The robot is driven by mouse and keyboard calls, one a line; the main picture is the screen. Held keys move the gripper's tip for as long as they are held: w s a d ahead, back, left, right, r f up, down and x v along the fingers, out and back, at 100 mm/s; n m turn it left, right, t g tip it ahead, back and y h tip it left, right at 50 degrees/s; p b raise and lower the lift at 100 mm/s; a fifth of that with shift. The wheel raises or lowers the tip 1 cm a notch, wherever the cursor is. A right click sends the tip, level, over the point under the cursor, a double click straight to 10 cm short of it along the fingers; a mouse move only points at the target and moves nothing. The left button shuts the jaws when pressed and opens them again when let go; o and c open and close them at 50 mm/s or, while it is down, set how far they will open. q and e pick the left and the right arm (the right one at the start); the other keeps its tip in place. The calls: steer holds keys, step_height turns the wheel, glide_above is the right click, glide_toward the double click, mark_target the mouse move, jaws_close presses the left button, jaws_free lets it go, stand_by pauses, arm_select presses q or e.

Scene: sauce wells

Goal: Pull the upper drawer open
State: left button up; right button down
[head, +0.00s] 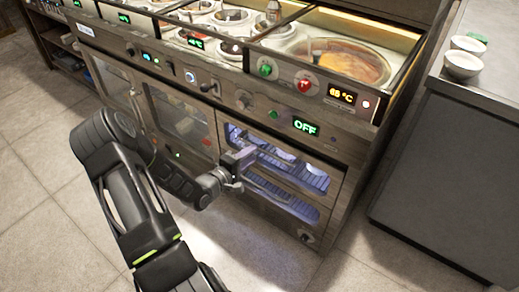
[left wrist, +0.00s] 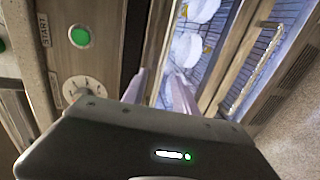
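The upper drawer (head: 300,171) is in the lit cabinet at the lower right of the counter, behind a clear front with racks and pale items inside. In the left wrist view its lit inside (left wrist: 205,45) shows at the top centre, with white rounded items. My left gripper (head: 240,158) is at the left end of the upper drawer front. In the left wrist view its two fingers (left wrist: 161,78) are apart, with the wooden frame edge beyond the gap. I cannot tell whether they touch the drawer; its handle is not clear. My right gripper is not in view.
A lower lit drawer (head: 283,197) sits beneath. Above are a green OFF display (head: 305,127) and a knob (head: 244,100); the counter top holds sauce wells (head: 340,62). A grey cabinet (head: 450,170) stands at the right. Tiled floor (head: 265,255) in front is clear.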

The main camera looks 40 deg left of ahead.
arm_select(q)
steer(key=x, duration=0.5)
steer(key=shift+w+b, duration=0.25)
steer(key=shift+b, duration=0.15)
jaws_close()
steer(key=shift+f, duration=0.1)
stand_by(0.9)
